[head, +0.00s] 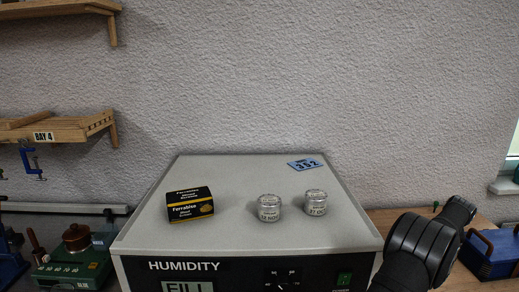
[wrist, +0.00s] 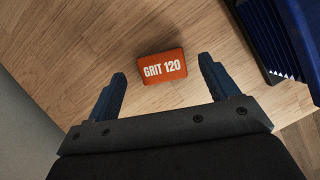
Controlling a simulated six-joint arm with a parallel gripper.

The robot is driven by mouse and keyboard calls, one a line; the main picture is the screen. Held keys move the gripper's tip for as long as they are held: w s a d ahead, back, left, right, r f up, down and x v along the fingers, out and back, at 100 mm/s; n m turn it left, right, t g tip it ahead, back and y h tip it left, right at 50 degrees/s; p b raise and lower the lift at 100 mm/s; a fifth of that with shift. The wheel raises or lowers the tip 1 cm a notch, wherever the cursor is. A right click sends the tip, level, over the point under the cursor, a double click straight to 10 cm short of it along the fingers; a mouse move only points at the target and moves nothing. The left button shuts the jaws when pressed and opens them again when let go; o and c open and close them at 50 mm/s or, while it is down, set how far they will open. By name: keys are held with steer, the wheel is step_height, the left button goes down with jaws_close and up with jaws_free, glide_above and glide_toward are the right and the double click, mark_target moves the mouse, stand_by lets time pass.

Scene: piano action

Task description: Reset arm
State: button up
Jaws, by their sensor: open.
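My gripper (wrist: 160,87) is open and empty in the wrist view, its two dark blue fingers spread apart. An orange block marked "GRIT 120" (wrist: 163,68) lies on the wooden bench beyond and between the fingertips, not gripped. In the head view my arm is at the lower right, beside the humidity cabinet; the fingers cannot be made out there.
On the humidity cabinet (head: 235,233) stand a black-and-yellow box (head: 190,205), two small lidded jars (head: 268,208) (head: 316,202) and a blue tag (head: 306,164). A blue case (head: 492,255) is right of my arm. Shelves (head: 60,130) hang at left.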

steer(key=shift+f, duration=0.5)
step_height(320, 180, down, 3)
steer(key=shift+r, duration=0.1)
steer(key=v, duration=1.2)
steer(key=x, duration=1.2)
step_height(320, 180, up, 4)
steer(key=shift+r, duration=0.1)
steer(key=s+d+r, duration=0.2)
steer(key=s+r, duration=0.6)
steer(key=s, duration=0.3)
steer(key=w+a+r+n+y, duration=0.2)
steer(key=w+a+r+n, duration=0.5)
steer(key=w+a, duration=0.65)
steer(key=w+a+r+n+y, duration=0.2)
steer(key=w+a+r+n, duration=0.2)
steer(key=w+a+r, duration=1)
steer(key=shift+n+g+y, duration=0.3)
steer(key=shift+n, duration=0.6)
steer(key=w+a+f, duration=0.1)
steer(key=a, duration=0.4)
steer(key=w+a+f, duration=0.1)
steer(key=a, duration=0.5)
steer(key=w+a+f, duration=0.1)
steer(key=a, duration=0.5)
steer(key=shift+a+f, duration=0.15)
steer(key=shift+f, duration=0.25)
steer(key=shift+w+a, duration=0.15)
steer(key=shift+a, duration=0.5)
